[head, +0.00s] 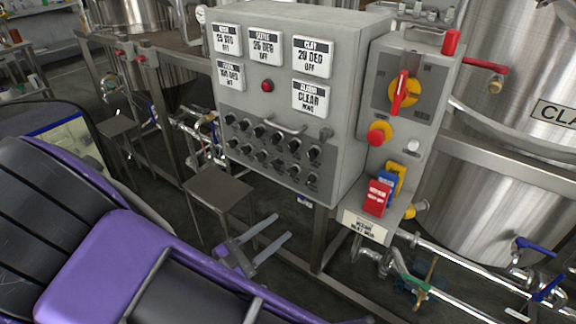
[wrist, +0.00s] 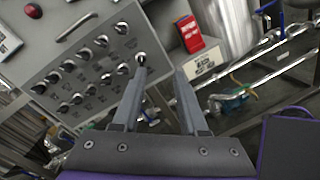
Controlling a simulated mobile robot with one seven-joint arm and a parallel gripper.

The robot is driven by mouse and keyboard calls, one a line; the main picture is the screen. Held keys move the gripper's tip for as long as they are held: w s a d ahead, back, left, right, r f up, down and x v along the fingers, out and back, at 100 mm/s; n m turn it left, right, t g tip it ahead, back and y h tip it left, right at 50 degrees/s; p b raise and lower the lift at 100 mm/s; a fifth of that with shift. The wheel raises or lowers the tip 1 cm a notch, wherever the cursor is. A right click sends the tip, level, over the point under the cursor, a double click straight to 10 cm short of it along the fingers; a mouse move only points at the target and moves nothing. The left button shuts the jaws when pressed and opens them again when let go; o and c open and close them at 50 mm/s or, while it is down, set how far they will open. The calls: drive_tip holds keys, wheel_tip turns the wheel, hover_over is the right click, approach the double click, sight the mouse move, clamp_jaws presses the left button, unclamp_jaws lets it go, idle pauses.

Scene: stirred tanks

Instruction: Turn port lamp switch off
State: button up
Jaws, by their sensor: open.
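A switch panel (head: 270,145) with rows of small black rotary knobs is on the front of the grey control cabinet. The knob labels are too small to read, so I cannot tell which one is the port lamp switch. My gripper (head: 281,227) is open and empty, below and in front of the panel in the head view. In the wrist view my gripper (wrist: 160,71) has its two fingers spread. Its left fingertip appears close to the end knob (wrist: 141,59); I cannot tell whether they touch. Other knobs (wrist: 101,41) lie to the left.
A red-and-yellow rotary switch (head: 404,92) and red and blue padlocks (head: 378,193) are on the side box at right. A handle (head: 288,129) juts out above the knobs. A small grey stool (head: 217,188) stands below left. Steel tanks and pipes (head: 470,262) are at right.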

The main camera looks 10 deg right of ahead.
drive_tip(key=w+a+f+n+t+y, duration=0.1)
drive_tip(key=w+a+n+t, duration=0.1)
drive_tip(key=a+n, duration=0.1)
drive_tip(key=b, duration=0.2)
approach(307, 183)
drive_tip(key=shift+y, duration=0.3)
drive_tip(key=x, duration=0.9)
drive_tip(key=shift+s+d+r, duration=0.15)
drive_tip(key=shift+r, duration=0.05)
clamp_jaws()
